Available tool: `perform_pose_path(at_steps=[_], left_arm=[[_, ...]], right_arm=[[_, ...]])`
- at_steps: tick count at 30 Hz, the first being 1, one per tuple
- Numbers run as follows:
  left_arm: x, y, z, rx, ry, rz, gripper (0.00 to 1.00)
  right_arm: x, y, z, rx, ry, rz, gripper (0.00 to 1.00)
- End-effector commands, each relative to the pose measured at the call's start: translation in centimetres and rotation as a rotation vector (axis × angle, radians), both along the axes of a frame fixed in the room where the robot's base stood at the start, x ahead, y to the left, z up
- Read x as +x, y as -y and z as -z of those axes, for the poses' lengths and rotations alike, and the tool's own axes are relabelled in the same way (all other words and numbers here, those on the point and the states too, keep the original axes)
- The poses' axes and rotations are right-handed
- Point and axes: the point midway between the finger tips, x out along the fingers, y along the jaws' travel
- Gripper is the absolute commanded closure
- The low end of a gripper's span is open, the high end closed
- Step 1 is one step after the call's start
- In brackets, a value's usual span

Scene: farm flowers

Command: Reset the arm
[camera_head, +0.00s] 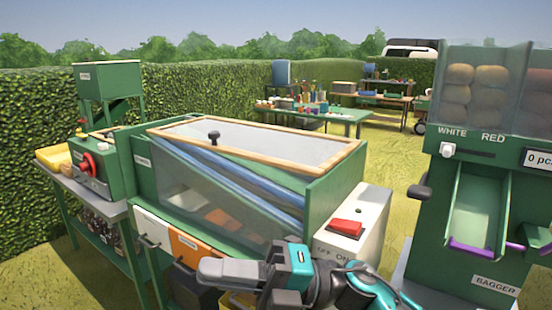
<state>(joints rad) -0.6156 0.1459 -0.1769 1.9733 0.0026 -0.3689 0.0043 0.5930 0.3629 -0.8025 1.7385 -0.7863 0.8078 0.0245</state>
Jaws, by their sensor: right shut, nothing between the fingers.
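My right arm reaches in from the bottom right, in front of the green sorting machine. My right gripper (212,269), grey at its tip, points left and is shut and empty. It appears in front of the machine's lower front, near the orange drawer. I cannot tell whether it touches anything. My left gripper is out of view.
The green machine (152,185) has a wood-framed clear lid (265,140) and a white box with a red switch (346,228) at its right. A green bagger (420,245) stands right. A hopper machine (93,82) stands left. Tables and grass lie behind.

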Motion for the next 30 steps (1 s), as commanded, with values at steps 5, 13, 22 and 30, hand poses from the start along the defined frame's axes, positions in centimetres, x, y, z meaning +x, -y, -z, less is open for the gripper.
perform_pose_path(at_steps=[5, 13, 22, 30], left_arm=[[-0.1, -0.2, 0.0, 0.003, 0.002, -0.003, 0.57], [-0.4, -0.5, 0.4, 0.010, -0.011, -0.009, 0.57], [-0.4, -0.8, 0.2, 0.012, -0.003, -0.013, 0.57], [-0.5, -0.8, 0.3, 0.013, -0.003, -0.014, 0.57]], right_arm=[[3.4, 3.1, 2.0, 0.234, -0.404, 0.254, 1.00], [6.3, 11.7, 12.8, 0.447, -1.041, 0.676, 1.00], [-1.5, 21.4, 29.1, 0.516, -1.714, 1.122, 1.00], [-7.7, 24.5, 34.6, 0.507, -1.967, 1.285, 1.00]])
